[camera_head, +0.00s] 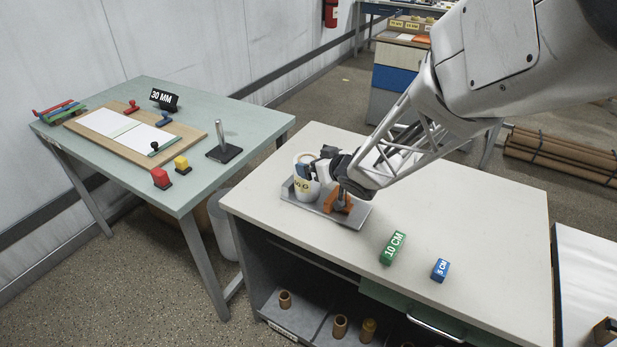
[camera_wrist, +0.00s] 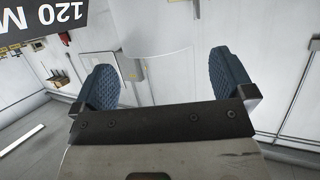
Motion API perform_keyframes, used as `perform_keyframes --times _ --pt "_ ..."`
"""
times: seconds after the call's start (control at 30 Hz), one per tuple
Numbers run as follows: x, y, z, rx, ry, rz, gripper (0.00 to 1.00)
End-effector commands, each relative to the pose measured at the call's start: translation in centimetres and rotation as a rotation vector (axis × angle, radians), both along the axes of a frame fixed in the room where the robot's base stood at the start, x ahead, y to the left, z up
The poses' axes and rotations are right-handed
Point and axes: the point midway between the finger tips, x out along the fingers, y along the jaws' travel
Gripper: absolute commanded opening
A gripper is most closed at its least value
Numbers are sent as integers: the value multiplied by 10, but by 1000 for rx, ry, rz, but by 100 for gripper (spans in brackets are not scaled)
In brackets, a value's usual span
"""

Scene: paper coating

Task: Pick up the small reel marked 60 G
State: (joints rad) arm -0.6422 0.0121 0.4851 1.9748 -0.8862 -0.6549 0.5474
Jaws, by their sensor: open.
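A small white reel (camera_head: 305,188) with a yellow label stands on a grey metal tray at the back left of the near worktop in the head view. The label is partly covered; its visible end reads "0 G". My gripper (camera_head: 313,166) is open, right at the reel's upper right side, and hides part of it. I cannot tell whether they touch. In the wrist view the blue pads of my gripper (camera_wrist: 165,85) are wide apart. A pale curved shape shows between them, and I cannot tell whether it is the reel.
The tray (camera_head: 352,222) also holds an orange piece (camera_head: 338,202) under my wrist. A green block (camera_head: 393,248) marked 10 CM and a blue block (camera_head: 440,270) lie in front right. A green table (camera_head: 245,118) stands left. A "120 M" sign (camera_wrist: 42,18) shows in the wrist view.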

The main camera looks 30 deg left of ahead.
Motion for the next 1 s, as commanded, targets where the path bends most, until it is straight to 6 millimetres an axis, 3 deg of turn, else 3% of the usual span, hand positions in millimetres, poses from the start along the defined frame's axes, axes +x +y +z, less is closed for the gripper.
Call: perform_keyframes --times 0.27,0.63,1.0 --pt "4 9 -5 -1 1 0 100" --pt "17 39 -18 0 -1 0 100" --pt "20 44 -20 0 0 -1 100"
